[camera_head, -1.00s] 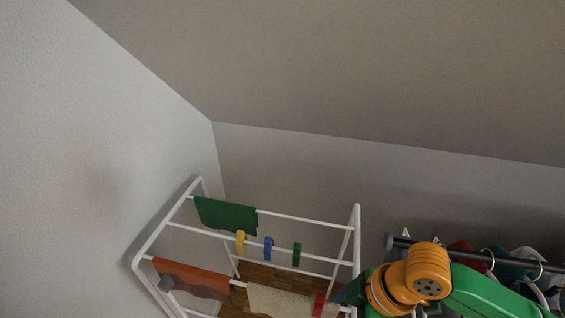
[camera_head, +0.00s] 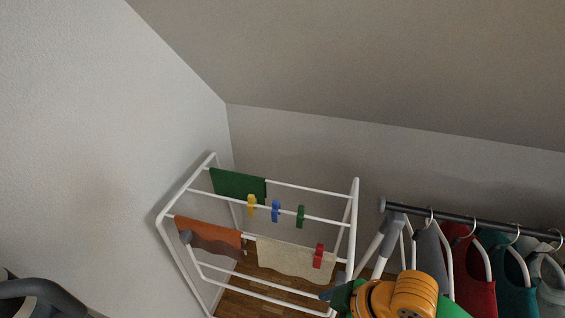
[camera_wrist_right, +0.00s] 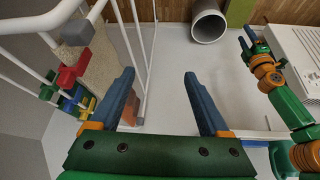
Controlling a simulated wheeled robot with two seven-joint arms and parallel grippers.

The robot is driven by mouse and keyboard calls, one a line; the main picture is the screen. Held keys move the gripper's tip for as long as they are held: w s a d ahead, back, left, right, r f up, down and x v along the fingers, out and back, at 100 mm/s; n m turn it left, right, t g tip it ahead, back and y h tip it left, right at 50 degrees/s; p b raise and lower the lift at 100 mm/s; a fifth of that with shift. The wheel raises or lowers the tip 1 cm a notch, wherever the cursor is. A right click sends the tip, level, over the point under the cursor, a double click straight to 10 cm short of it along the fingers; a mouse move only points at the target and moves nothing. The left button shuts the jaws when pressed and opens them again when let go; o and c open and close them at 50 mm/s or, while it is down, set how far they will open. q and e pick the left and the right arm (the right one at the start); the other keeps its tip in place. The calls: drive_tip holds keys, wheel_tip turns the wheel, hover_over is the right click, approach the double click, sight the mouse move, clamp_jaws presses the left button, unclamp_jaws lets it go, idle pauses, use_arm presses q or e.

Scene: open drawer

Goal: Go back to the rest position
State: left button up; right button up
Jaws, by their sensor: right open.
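My right gripper (camera_wrist_right: 160,78) shows in the right wrist view with its two blue fingers wide apart and nothing between them. Pale floor or wall surface lies behind it. My right arm (camera_head: 400,295), orange and green, comes in at the bottom right of the head view, in front of the drying rack's right side. Another green and orange arm, seemingly my left one, runs down the right of the wrist view; its gripper end (camera_wrist_right: 252,45) is too small to read. My left gripper is not visible in the head view.
A white drying rack (camera_head: 310,188) holds cloths and coloured pegs; its bars are close to my right gripper at the wrist view's left. A clothes rail (camera_head: 475,220) with hanging garments stands right. A grey cylinder (camera_wrist_right: 208,22) and white slatted unit (camera_wrist_right: 299,45) also show.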

drive_tip(key=s+d+f+m+h, duration=0.5)
drive_tip(key=s+d+f+m, duration=0.35)
drive_tip(key=m, duration=0.35)
wheel_tip(320, 180, down, 15)
drive_tip(key=s, duration=0.1)
drive_tip(key=s+d+f+n+g, duration=0.1)
drive_tip(key=s+d+f, duration=0.1)
drive_tip(key=s+f, duration=0.9)
drive_tip(key=shift+s+d+f+g, duration=0.15)
drive_tip(key=shift+s+d+g, duration=0.15)
drive_tip(key=shift+s, duration=0.65)
